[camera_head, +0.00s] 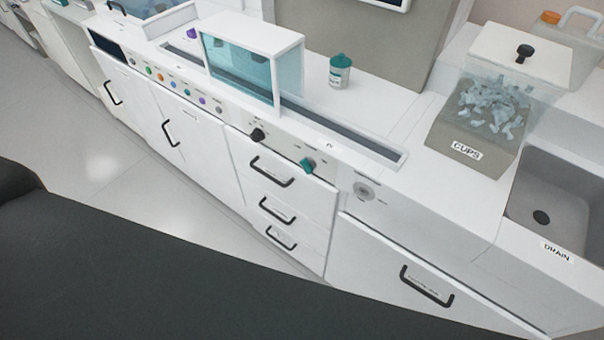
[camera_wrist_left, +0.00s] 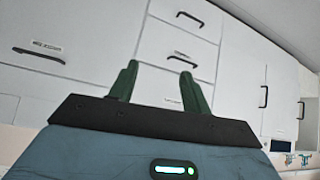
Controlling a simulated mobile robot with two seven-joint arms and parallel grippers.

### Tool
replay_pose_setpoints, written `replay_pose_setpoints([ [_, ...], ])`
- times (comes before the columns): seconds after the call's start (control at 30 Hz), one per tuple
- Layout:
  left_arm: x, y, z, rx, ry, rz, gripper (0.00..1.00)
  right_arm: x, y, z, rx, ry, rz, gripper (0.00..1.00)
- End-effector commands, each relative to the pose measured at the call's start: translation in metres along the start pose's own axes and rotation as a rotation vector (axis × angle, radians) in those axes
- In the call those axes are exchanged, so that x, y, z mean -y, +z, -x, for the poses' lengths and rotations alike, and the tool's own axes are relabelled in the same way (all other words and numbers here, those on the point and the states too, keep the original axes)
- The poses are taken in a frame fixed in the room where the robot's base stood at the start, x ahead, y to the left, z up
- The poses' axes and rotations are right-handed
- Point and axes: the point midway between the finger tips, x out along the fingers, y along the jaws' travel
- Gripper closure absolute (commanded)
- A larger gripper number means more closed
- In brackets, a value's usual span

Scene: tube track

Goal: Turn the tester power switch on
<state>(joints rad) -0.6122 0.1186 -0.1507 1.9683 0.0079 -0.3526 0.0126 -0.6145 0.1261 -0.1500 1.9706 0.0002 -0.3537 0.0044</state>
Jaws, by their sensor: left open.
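A white counter front panel in the head view carries several controls with labels too small to read. A black knob (camera_head: 258,135) and a teal knob (camera_head: 308,165) sit on it above the drawers. A round grey dial (camera_head: 364,190) is further right, and a row of small coloured buttons (camera_head: 174,82) is at the left. I cannot tell which control is the tester power switch or its state. My left gripper (camera_wrist_left: 158,88) shows in the left wrist view, its two green fingers apart and empty, with cabinet fronts beyond. My right gripper is not in view.
A glass-fronted box (camera_head: 256,75) stands over the track on the counter (camera_head: 415,115). A green-capped bottle (camera_head: 340,71), a cups bin (camera_head: 465,155) and a sink (camera_head: 560,195) are also there. Black drawer handles (camera_head: 270,174) stick out below the panel. The floor (camera_head: 100,165) is clear.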

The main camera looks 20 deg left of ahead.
Motion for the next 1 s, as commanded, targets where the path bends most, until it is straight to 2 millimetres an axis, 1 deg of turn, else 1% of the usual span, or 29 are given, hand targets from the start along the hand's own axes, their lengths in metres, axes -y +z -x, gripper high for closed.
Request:
replay_pose_setpoints([
  [0.03, 0.001, -0.004, -0.004, -0.010, 0.005, 0.028, 0.45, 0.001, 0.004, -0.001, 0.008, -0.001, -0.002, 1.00],
  [0.07, 0.001, -0.007, -0.008, -0.019, 0.011, 0.061, 0.41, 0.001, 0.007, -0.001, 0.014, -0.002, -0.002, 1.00],
  [0.13, 0.001, -0.020, -0.020, -0.053, 0.035, 0.181, 0.40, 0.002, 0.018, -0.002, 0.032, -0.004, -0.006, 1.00],
  [0.17, 0.001, -0.028, -0.027, -0.071, 0.050, 0.252, 0.40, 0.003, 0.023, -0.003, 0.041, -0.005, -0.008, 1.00],
  [0.23, 0.001, -0.052, -0.045, -0.122, 0.101, 0.456, 0.40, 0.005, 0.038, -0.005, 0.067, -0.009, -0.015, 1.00],
  [0.27, 0.002, -0.064, -0.054, -0.147, 0.130, 0.558, 0.40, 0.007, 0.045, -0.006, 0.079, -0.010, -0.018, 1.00],
  [0.3, 0.003, -0.082, -0.065, -0.179, 0.175, 0.701, 0.40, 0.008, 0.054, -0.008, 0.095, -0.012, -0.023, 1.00],
  [0.37, 0.005, -0.112, -0.081, -0.224, 0.256, 0.921, 0.40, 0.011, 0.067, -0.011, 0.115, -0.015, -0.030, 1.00],
  [0.4, 0.007, -0.132, -0.089, -0.246, 0.316, 1.065, 0.40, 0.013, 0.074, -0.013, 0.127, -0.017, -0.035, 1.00],
  [0.47, 0.010, -0.162, -0.100, -0.273, 0.415, 1.272, 0.40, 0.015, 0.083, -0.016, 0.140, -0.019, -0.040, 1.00],
  [0.5, 0.012, -0.181, -0.105, -0.281, 0.483, 1.402, 0.40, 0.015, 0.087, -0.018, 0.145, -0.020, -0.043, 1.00],
  [0.6, 0.018, -0.225, -0.113, -0.282, 0.652, 1.680, 0.40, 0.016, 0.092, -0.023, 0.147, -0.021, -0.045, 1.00],
  [0.7, 0.024, -0.258, -0.116, -0.259, 0.794, 1.885, 0.40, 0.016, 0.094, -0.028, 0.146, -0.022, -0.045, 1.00],
  [0.83, 0.028, -0.284, -0.115, -0.223, 0.914, 2.040, 0.40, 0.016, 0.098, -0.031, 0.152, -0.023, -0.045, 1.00],
  [0.9, 0.029, -0.291, -0.115, -0.211, 0.945, 2.080, 0.40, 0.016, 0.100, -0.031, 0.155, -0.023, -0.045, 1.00],
  [1.0, 0.029, -0.295, -0.114, -0.204, 0.962, 2.100, 0.40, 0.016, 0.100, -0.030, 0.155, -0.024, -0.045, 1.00],
])
